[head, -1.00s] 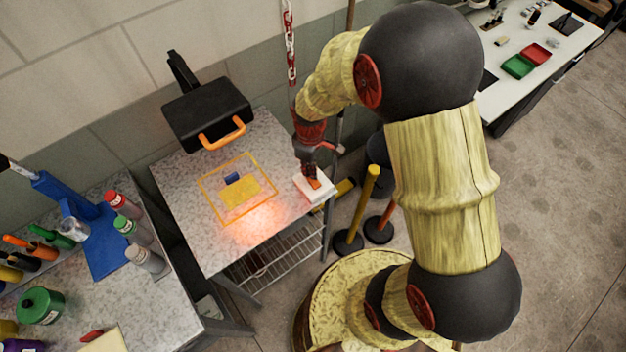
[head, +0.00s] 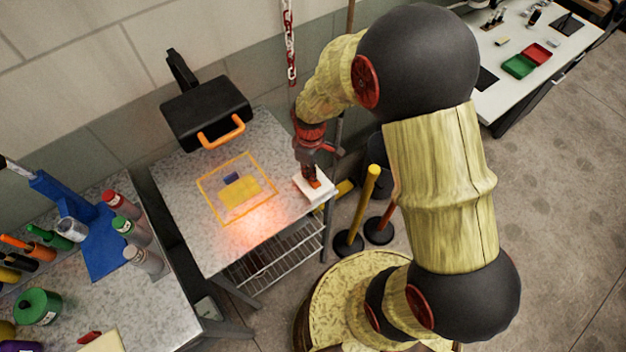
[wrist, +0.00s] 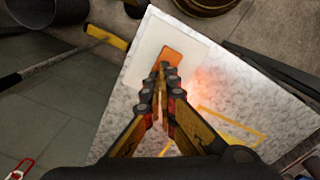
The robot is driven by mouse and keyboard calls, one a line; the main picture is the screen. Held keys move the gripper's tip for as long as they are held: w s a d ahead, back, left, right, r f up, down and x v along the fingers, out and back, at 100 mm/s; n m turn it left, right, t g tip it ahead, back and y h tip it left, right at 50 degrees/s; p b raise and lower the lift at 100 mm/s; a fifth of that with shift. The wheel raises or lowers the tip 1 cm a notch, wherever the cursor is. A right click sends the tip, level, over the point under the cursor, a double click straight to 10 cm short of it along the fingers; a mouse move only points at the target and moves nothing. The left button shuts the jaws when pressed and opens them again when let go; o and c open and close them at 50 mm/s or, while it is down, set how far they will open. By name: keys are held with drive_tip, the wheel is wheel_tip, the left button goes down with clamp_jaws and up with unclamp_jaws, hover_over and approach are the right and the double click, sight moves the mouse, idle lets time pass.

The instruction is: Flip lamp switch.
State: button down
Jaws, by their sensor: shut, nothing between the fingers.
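The lamp switch is an orange rocker on a white box (head: 325,190) at the right edge of the speckled table. In the wrist view the orange rocker (wrist: 172,52) shows just beyond my fingertips, on its white plate (wrist: 150,45). My gripper (head: 313,182) points down at the switch, with its fingers closed together and nothing between them. In the wrist view my gripper's tips (wrist: 165,70) overlap the near end of the rocker; whether they touch it I cannot tell. The black lamp (head: 207,112) with an orange handle stands at the back of the table.
A yellow-outlined square (head: 215,215) with a yellow patch and small blue block lies mid-table under a reddish glow. Posts, one yellow (head: 368,195), stand right of the table. A second bench (head: 150,300) with bottles is at left. A red-white chain (head: 290,45) hangs behind my arm.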

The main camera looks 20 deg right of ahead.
drive_tip(key=shift+f, duration=0.15)
drive_tip(key=shift+r+p, duration=2.5)
drive_tip(key=shift+r, duration=1.1)
